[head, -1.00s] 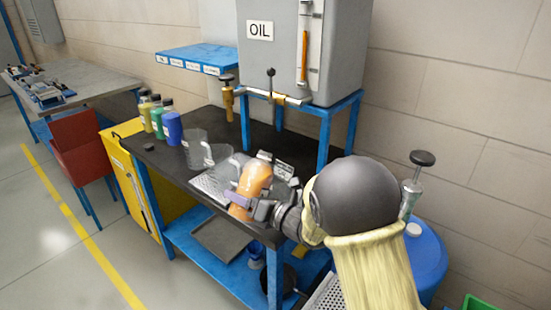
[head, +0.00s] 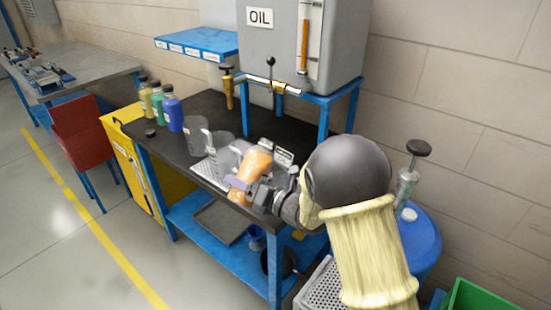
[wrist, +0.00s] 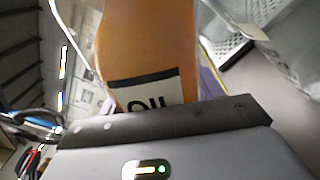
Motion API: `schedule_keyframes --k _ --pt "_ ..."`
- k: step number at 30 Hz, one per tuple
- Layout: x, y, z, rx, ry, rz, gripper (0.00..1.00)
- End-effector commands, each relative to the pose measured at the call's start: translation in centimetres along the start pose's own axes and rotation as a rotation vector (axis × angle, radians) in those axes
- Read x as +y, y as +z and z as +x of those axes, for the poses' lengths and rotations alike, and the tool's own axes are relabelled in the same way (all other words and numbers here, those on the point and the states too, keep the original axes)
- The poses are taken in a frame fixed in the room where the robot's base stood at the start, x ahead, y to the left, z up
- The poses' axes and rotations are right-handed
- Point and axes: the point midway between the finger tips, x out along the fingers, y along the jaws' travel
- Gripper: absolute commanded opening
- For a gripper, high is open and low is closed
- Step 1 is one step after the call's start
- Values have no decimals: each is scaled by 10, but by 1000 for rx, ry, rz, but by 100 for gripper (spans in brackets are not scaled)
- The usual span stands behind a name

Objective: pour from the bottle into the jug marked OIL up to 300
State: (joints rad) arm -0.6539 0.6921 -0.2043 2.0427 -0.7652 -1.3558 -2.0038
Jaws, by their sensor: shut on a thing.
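My gripper (head: 246,188) is shut around an orange bottle (head: 251,168) at the front edge of the dark bench. The bottle looks tilted in the head view, its upper end leaning right. I cannot read any jug's marking or level, or see whether liquid flows from the mouth.
A perforated metal tray (head: 209,174) lies under the jugs. Yellow, green and blue bottles (head: 172,112) stand at the bench's far left. A blue drum (head: 425,240) is at the right.

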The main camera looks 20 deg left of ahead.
Motion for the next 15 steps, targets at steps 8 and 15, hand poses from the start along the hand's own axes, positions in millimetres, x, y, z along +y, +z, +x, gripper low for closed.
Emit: schedule_keyframes --k 8,15 --pt "5 3 0 -2 2 29 26" --pt "6 2 0 -2 1 57 26"
